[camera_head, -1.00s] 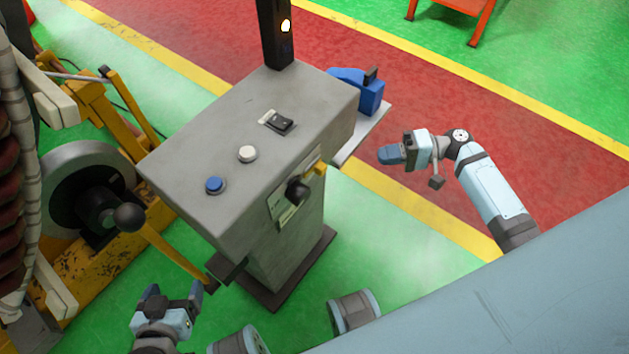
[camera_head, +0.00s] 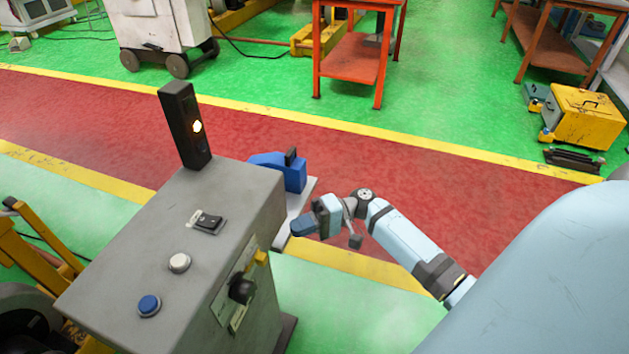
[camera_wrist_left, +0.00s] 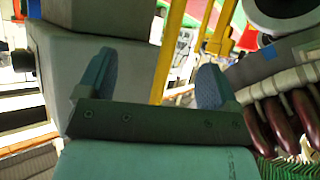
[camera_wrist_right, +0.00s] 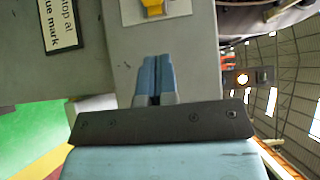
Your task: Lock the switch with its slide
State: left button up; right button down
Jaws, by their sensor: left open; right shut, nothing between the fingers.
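On the side face of the grey console (camera_head: 130,255) is a plate with a black rotary switch (camera_head: 241,290) and a yellow slide (camera_head: 261,257) at its upper right. The yellow piece also shows at the top of the right wrist view (camera_wrist_right: 153,7); the black switch is not seen there. My right gripper (camera_head: 303,226) is shut and empty, to the right of the console and apart from the slide. In the right wrist view its fingers (camera_wrist_right: 155,75) are together, pointing toward the grey face. My left gripper (camera_wrist_left: 153,82) is open and empty; it is outside the head view.
The console top has a blue button (camera_head: 149,305), a white button (camera_head: 179,263), a black rocker switch (camera_head: 208,222) and a dark post with a lit lamp (camera_head: 197,127). A blue device (camera_head: 285,172) sits on a side shelf. Red floor to its right is free.

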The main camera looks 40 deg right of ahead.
aim_at(267, 257)
jog(key=x, duration=0.4)
jog(key=shift+s+a, duration=0.5)
jog(key=shift+a, duration=0.3)
jog(key=shift+s+a, duration=0.55)
jog(key=shift+a, duration=0.2)
jog(key=shift+s+a, duration=0.1)
jog(key=shift+s+a+p, duration=0.35)
jog(key=shift+s+a, duration=0.1)
jog(key=shift+a, duration=0.4)
